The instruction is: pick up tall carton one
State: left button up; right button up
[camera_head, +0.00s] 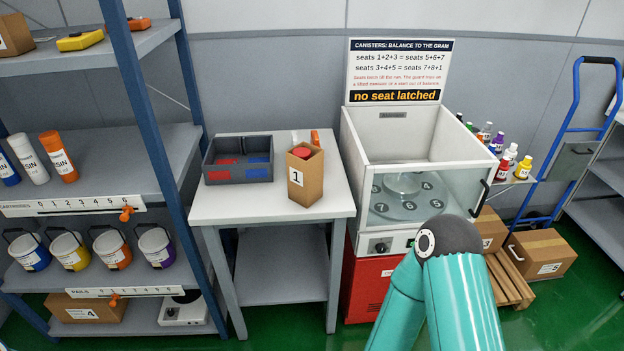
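Tall carton one (306,178) is an upright brown box with a white label reading 1. It stands open-topped on the right part of the white table (250,212). A red item shows in its opening, and an orange and a white item show just behind it. A teal arm of mine rises at the lower right, in front of the centrifuge-like machine, and its bent joint hides part of that machine. Neither gripper shows in the view.
A grey divided bin (216,175) with red and blue compartments sits left of the carton. The white machine (365,170) with a glass front stands close right of the table. A blue-post shelf (150,120) stands left. Cartons, a pallet (508,280) and a blue hand truck (577,130) are at right.

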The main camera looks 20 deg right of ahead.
aim_at(306, 178)
jog(key=i, duration=1)
